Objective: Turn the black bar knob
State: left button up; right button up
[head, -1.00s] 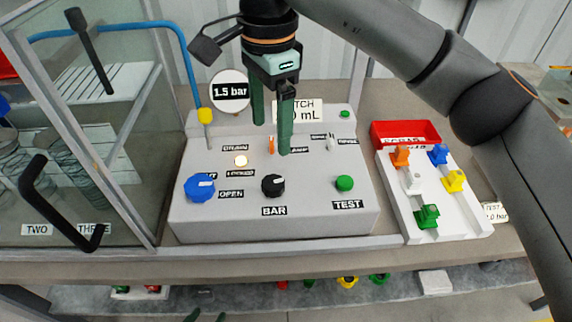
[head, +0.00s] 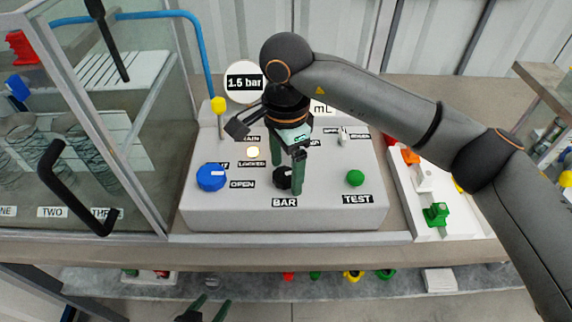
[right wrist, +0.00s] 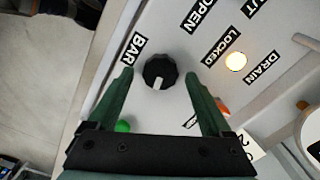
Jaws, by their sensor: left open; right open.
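The black bar knob (head: 283,178) sits on the sloped grey panel (head: 330,215) above the BAR label. In the right wrist view the knob (right wrist: 160,72) shows whole, with a white pointer mark. My right gripper (head: 287,178) is open over the knob, its green fingers on either side of it. In the right wrist view its fingertips (right wrist: 158,75) stand apart with the knob between them; I cannot tell whether they touch it. My left gripper (head: 207,302) is low at the bottom edge of the head view, open and empty.
A blue knob (head: 211,177) is left of the black knob and a green TEST button (head: 355,178) is right. A lit lamp (head: 252,152) and a yellow-tipped lever (head: 218,105) are behind. The gauge (head: 244,83) reads 1.5 bar. A glass cabinet with a black handle (head: 85,190) stands left.

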grip_shut()
dwell(0.7)
